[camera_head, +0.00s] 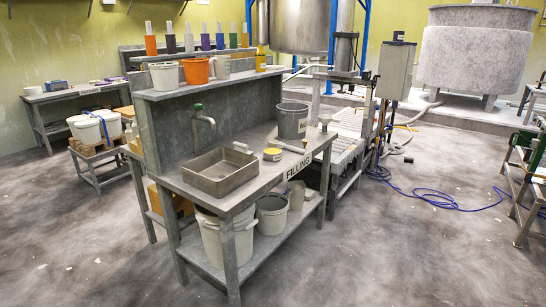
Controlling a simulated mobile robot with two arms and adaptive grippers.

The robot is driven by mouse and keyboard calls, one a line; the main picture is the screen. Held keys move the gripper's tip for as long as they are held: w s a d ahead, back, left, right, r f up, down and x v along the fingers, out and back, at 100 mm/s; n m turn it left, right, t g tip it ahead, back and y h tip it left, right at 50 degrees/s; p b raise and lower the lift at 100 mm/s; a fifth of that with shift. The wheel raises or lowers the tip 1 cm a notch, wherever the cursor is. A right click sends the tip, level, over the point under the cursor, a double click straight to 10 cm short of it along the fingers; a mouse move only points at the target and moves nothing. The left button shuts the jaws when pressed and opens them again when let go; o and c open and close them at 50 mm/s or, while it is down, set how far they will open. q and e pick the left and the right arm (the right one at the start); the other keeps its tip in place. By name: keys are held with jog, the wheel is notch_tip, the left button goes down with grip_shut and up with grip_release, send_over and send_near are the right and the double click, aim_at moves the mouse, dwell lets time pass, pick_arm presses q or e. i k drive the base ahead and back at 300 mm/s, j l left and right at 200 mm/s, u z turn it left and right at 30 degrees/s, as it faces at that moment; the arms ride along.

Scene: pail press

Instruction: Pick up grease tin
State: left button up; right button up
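A small round tin with a yellow side and a pale top (272,154), which looks like the grease tin, stands upright on the grey filling bench (262,187). It is just right of the metal sink basin (222,173) and left of a pale tool with a handle (291,147). Nothing covers it. Neither my left nor my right gripper shows in the head view.
A grey pail (292,121) stands behind the tin on the bench. A green-topped tap (201,122) rises behind the basin. An upper shelf holds a white pail, an orange pail (196,71) and several coloured bottles. The floor in front (380,250) is clear; a blue hose (440,198) lies to the right.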

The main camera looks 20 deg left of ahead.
aim_at(272, 155)
jog(key=i+j+u, duration=0.1)
jog(key=u, duration=0.25)
jog(key=i+u, duration=0.25)
jog(key=u, duration=0.15)
jog(key=i+u, duration=0.2)
jog(key=u, duration=0.15)
